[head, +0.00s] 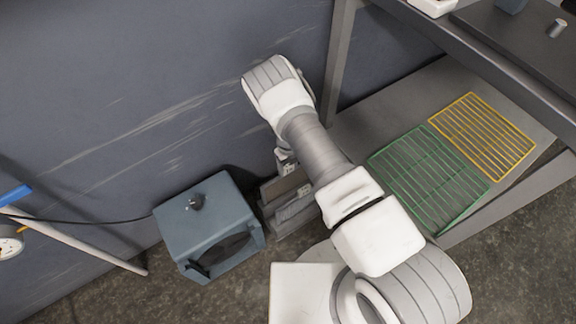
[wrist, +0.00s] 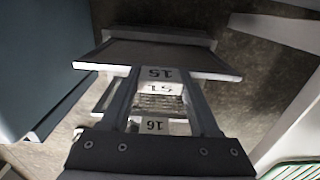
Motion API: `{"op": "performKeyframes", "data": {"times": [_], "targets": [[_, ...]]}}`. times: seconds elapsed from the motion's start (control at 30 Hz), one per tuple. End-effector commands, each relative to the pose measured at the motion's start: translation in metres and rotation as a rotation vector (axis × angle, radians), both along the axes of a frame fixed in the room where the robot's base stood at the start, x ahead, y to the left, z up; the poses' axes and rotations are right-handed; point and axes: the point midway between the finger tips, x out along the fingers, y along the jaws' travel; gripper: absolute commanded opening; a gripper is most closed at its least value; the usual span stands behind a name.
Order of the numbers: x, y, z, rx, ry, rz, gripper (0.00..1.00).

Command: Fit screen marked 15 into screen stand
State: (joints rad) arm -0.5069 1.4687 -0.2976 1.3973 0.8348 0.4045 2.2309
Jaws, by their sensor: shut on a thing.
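My gripper (wrist: 157,84) is shut on the screen marked 15, whose pale tag (wrist: 157,73) shows between the fingertips in the wrist view. Most of this screen is hidden below the fingers. The grey screen stand (head: 287,212) is on the floor by the wall in the head view, partly behind my arm. Its dark top with pale edges (wrist: 165,55) seems to show just past the fingertips in the wrist view. A tag that looks like 51 and one marked 16 (wrist: 153,125) also show between the fingers. I cannot tell how deep the held screen sits.
A blue-grey box (head: 208,225) with a dark round opening stands close left of the stand. A green wire rack (head: 430,178) and a yellow wire rack (head: 483,135) lie on the low shelf to the right. A shelf post (head: 338,70) rises behind my arm.

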Motion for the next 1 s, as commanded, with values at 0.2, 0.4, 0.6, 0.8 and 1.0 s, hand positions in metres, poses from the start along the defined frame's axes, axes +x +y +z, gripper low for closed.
{"op": "performKeyframes", "data": {"times": [0.2, 0.4, 0.6, 0.8, 1.0], "targets": [[0.0003, 0.0001, -0.0031, 0.001, -0.001, 0.000, 0.04], [0.0004, 0.0000, -0.0057, 0.001, -0.001, 0.000, 0.04], [0.0002, 0.0000, -0.0085, 0.001, -0.001, 0.000, 0.04], [0.0002, 0.0000, -0.0091, 0.001, -0.001, 0.000, 0.68], [0.0001, 0.0001, -0.0091, 0.000, 0.000, 0.000, 0.97]]}}
